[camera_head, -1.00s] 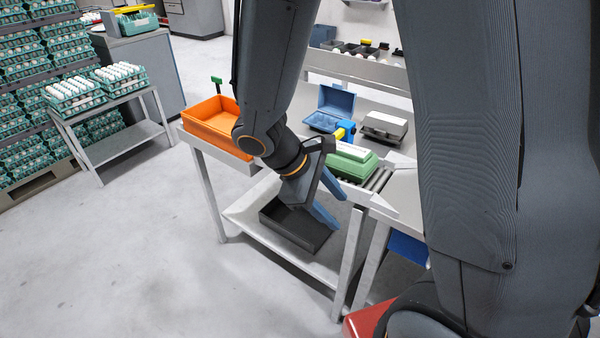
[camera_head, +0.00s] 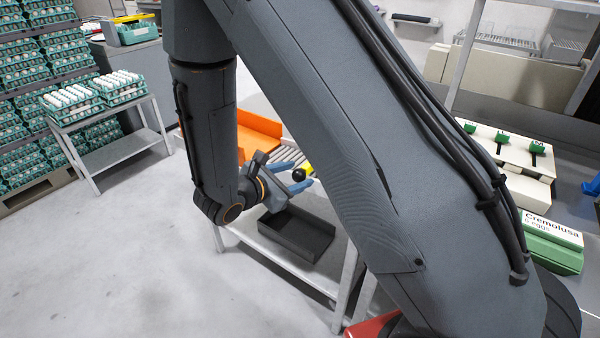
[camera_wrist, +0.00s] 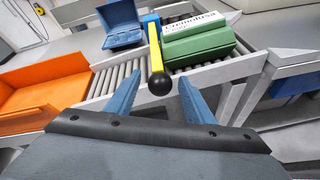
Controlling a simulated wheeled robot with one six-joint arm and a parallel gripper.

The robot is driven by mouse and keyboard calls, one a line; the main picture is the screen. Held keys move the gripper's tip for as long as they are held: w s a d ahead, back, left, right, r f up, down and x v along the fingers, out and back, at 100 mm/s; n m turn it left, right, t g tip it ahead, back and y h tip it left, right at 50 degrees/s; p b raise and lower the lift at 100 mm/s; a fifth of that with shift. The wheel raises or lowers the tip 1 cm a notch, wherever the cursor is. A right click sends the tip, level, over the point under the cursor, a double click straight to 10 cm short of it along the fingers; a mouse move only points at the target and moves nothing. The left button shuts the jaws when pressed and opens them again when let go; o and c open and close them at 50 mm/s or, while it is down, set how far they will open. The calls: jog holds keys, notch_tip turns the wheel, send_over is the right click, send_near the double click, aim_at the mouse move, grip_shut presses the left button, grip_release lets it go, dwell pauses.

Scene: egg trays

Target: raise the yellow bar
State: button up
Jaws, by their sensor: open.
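The yellow bar (camera_wrist: 155,52) reaches from a blue bracket (camera_wrist: 150,18) above the roller conveyor towards my wrist camera. Its near end carries a black ball knob (camera_wrist: 159,84). In the head view only a short piece of the yellow bar (camera_head: 308,167) and the black knob (camera_head: 299,174) show past my arm. My gripper (camera_head: 297,173) is open, with its two blue fingers on either side of the knob. In the wrist view the knob also lies between the fingertips of my gripper (camera_wrist: 157,82). No finger visibly grips it, and its exact depth between them is unclear.
A green egg carton (camera_wrist: 198,46) stands on the rollers (camera_wrist: 118,76) just right of the bar. An open blue box (camera_wrist: 121,22) stands behind. An orange tray (camera_wrist: 40,100) is at left. A black bin (camera_head: 297,236) sits on the shelf below. Floor at left is free.

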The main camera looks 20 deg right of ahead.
jog(key=shift+x, duration=0.95)
jog(key=shift+c, duration=0.3)
